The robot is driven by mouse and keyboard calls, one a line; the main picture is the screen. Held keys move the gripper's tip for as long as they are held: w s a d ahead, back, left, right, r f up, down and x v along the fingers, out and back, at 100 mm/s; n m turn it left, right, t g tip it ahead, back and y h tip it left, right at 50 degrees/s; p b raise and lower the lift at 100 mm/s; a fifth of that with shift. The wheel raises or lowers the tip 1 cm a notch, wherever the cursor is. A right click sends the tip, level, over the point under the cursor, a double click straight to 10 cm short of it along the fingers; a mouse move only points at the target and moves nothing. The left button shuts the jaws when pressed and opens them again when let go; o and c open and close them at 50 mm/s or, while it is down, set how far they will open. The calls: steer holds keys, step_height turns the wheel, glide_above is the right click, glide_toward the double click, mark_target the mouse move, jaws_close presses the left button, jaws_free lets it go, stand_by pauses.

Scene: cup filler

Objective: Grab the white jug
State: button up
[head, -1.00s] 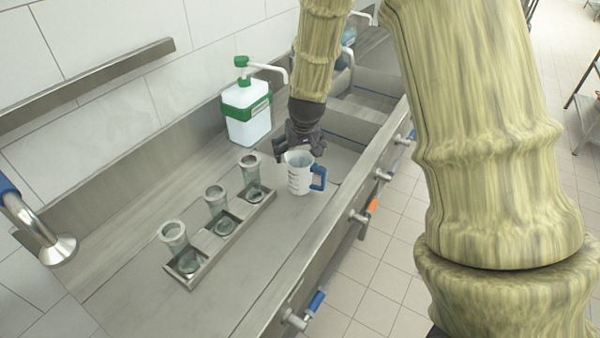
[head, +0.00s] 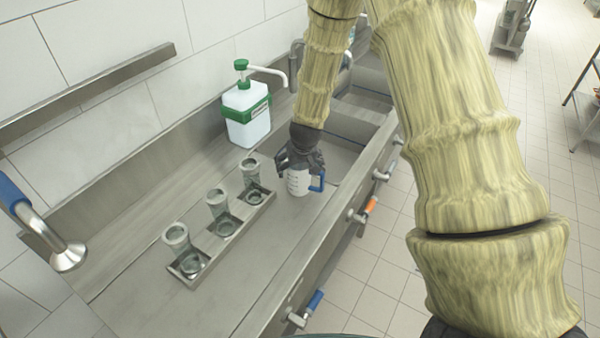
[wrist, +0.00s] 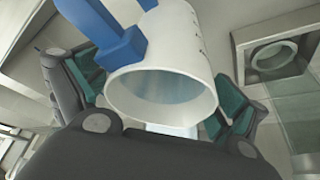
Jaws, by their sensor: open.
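The white jug (head: 298,182) with a blue handle stands upright on the steel counter, right of the row of glasses. My gripper (head: 300,170) is open and comes down around the jug's upper part, hiding its rim in the head view. In the wrist view the jug (wrist: 165,85) shows its open mouth close to the camera, between my gripper's (wrist: 160,100) two teal-padded fingers, one on each side. The blue handle (wrist: 110,35) lies toward the left finger. Whether either pad touches the jug I cannot tell.
Several glasses (head: 217,202) stand in a steel tray (head: 189,282) left of the jug. A white dispenser with green bands (head: 247,120) stands behind, by the wall. A sink basin lies beyond the gripper. Valve handles line the counter's front edge.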

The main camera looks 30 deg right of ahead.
steer(key=shift+w+f, duration=0.2)
steer(key=shift+f, duration=0.2)
steer(key=c, duration=1.1)
steer(key=shift+o, duration=0.2)
steer(key=shift+r, duration=0.1)
